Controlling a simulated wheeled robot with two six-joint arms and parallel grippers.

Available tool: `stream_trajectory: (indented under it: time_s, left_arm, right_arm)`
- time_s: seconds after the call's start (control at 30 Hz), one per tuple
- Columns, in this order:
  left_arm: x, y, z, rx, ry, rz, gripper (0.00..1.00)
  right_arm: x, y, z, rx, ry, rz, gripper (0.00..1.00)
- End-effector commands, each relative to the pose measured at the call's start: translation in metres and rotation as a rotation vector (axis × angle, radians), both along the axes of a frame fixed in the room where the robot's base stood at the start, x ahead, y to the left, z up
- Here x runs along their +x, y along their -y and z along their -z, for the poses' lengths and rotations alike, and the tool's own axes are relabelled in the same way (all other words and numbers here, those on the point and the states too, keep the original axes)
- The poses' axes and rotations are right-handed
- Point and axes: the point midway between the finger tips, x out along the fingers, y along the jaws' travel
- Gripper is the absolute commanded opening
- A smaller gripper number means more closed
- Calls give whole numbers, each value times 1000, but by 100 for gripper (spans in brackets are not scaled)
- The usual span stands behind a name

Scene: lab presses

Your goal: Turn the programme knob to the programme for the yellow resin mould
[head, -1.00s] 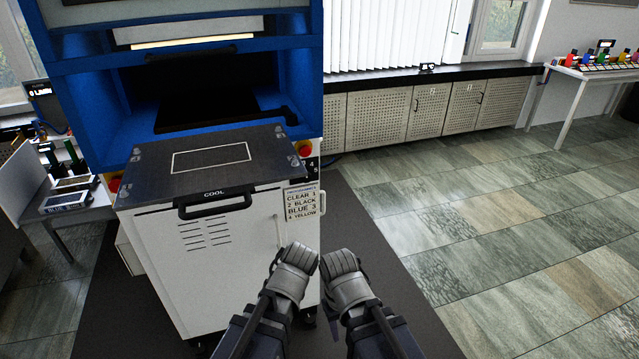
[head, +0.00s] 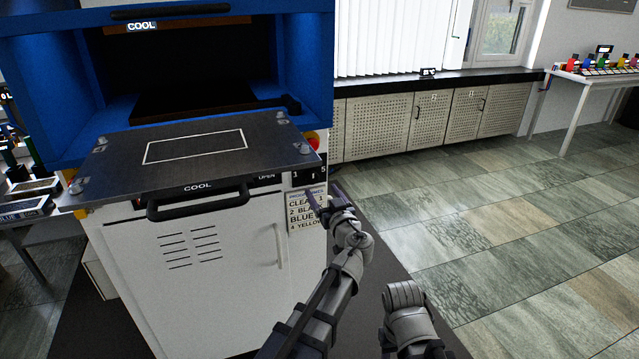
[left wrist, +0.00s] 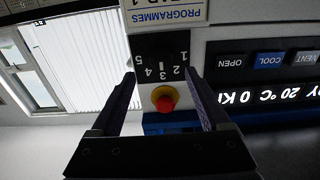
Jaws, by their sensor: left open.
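The black programme knob panel (head: 296,178) is on the right of the press front, below the platen. Its digits 1 to 5 show upside down in the left wrist view (left wrist: 175,43); I cannot make out the knob's pointing clearly. The programme card (head: 298,222) below lists clear 1, black 2, blue 3 and yellow 4, partly covered by my gripper. My left gripper (head: 316,203) is open and empty, in front of the card just below the panel. In the wrist view its fingers (left wrist: 161,76) stand either side of the panel. My right gripper (head: 406,298) is low at right, fingers hidden.
A red button on a yellow base (left wrist: 165,100) sits close to the panel. The dark platen (head: 200,152) with its black handle (head: 198,203) juts out to the left. The tiled floor (head: 490,215) at right is clear.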

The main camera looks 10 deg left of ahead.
Motion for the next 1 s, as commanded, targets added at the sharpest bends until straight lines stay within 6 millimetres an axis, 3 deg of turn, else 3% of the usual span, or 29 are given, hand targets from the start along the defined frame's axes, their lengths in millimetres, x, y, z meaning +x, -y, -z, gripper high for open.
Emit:
stream_trajectory:
  time_s: [0.3,0.5,0.9,1.0]
  left_arm:
    - [41,-27,0,0,-1,-4,80]
    - [57,-38,0,0,-2,-3,80]
    - [61,-42,0,0,-2,-2,80]
    - [61,-42,0,0,-2,-2,68]
  right_arm:
    - [0,0,0,0,0,0,50]
    - [0,0,0,0,0,0,50]
    - [0,0,0,0,0,0,50]
    - [0,0,0,0,0,0,50]
